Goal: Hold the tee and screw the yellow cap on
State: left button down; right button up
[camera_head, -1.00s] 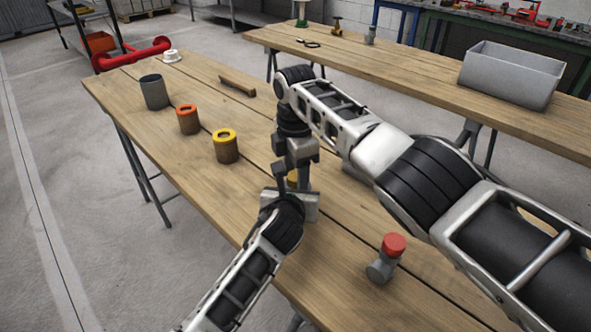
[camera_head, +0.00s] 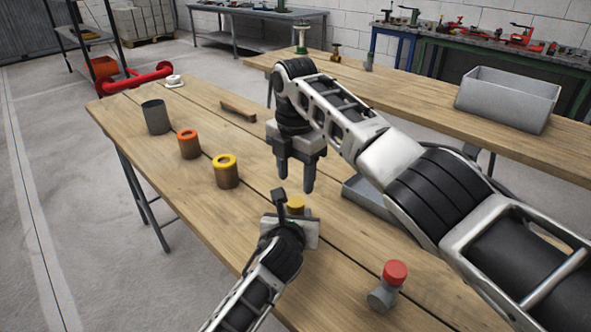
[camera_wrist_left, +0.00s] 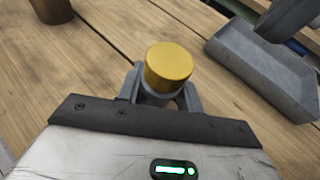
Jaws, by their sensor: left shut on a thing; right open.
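The yellow cap (camera_wrist_left: 169,65) sits on top of the grey tee (camera_wrist_left: 157,98) in the left wrist view, and the tee's lower part is hidden. How far the cap is screwed down cannot be told.
A grey tray (camera_head: 366,198) lies partly behind my right arm. A yellow-rimmed pot (camera_head: 226,171), an orange-rimmed pot (camera_head: 188,145) and a grey cup (camera_head: 155,117) stand left. Bare wood lies between them and my grippers.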

aim_at(296, 202)
pick_arm(q)
jog(key=shift+a+f, duration=0.1)
jog(key=shift+f, duration=0.15)
pick_arm(e)
jog(key=n, duration=0.1)
jog(key=r+n, duration=0.1)
jog(key=n, duration=0.2)
jog(key=shift+r, duration=0.3)
jog(key=shift+f, duration=0.1)
jog(key=shift+f, duration=3.95)
jog(key=c, duration=1)
jog(key=o, duration=1.1)
jog(key=shift+r, duration=2.3)
jog(key=shift+c, duration=0.5)
